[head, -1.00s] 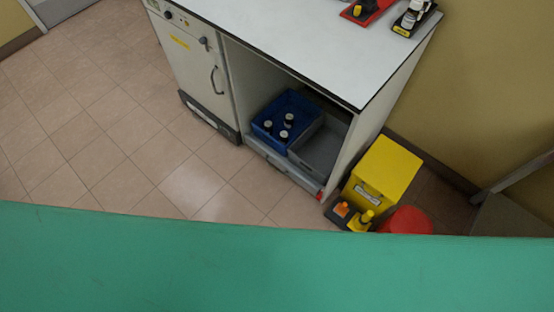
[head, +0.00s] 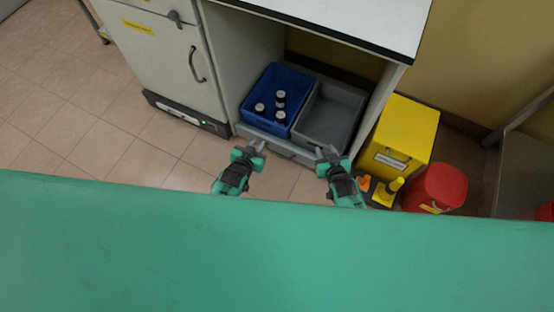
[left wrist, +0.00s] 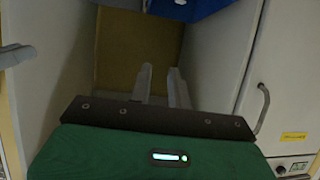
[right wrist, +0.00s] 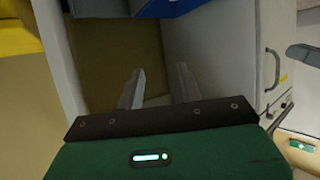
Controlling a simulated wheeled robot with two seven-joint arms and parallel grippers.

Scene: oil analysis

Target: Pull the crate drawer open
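The crate drawer (head: 283,149) is a grey low-fronted tray in the open bay under the white bench. It bears a blue crate (head: 250,116) with several dark bottles and an empty grey crate (head: 328,118) to its right. My left gripper (head: 256,145) is in front of the drawer's left part, fingers apart and empty. My right gripper (head: 328,152) is by its right end, also open and empty. I cannot tell if either touches the drawer front. The blue crate also shows at the top of the left wrist view (left wrist: 185,8) and right wrist view (right wrist: 165,8).
A white cabinet door with a handle (head: 196,65) is left of the bay. A yellow bin (head: 405,130), a red bucket (head: 436,188) and small orange and yellow items stand right of the bay. The tiled floor at left (head: 80,125) is clear.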

